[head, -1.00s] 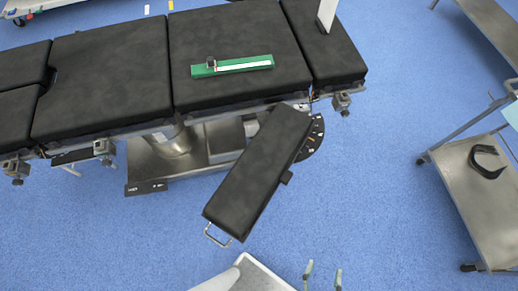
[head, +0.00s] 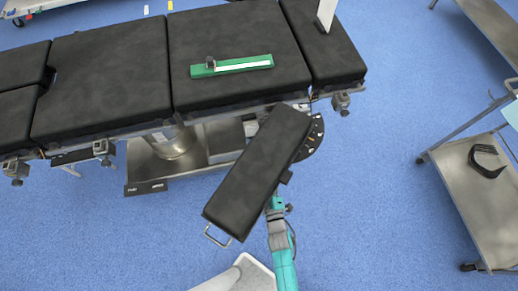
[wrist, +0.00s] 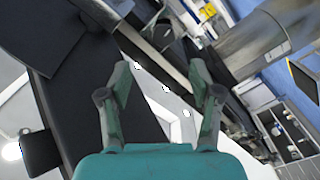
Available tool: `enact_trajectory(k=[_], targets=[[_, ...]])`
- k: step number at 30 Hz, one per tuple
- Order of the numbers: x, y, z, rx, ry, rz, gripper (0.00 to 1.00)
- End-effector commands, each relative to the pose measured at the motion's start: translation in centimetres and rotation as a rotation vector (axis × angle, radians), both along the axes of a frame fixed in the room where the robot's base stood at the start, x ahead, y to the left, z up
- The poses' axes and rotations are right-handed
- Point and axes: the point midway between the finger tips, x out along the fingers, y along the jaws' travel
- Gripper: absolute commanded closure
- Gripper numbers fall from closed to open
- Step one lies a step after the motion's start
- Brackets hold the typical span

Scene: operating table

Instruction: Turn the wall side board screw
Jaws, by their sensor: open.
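The arm board (head: 258,170) is a long black pad angled out from the operating table's near side, with a metal loop at its lower end. A small dark block (head: 287,177) sits on its right edge; I cannot tell whether this is the screw. My teal arm reaches up to the board's right edge in the head view, where its tip is partly hidden. In the wrist view my gripper (wrist: 158,68) is open, with two grey-green fingers apart and nothing visibly held. A dark surface lies left of and behind the fingers. No screw can be clearly made out there.
The black-padded operating table (head: 105,70) spans the back, with a green item (head: 232,66) on it. A dark curved scale plate (head: 314,140) is at the board's upper end. A steel cart (head: 468,195) stands right. Blue floor between is clear.

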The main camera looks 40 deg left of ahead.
Motion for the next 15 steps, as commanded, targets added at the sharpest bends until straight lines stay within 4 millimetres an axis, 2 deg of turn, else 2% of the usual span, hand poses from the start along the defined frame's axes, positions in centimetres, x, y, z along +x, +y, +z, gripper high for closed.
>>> enact_trajectory(k=[3,8,15], targets=[[0.2,1.3,-0.1,-0.007,-0.015,0.018,0.36],[0.9,2.2,-0.1,-0.008,-0.017,0.019,0.36],[3.5,5.2,0.1,-0.006,-0.017,0.019,0.36]])
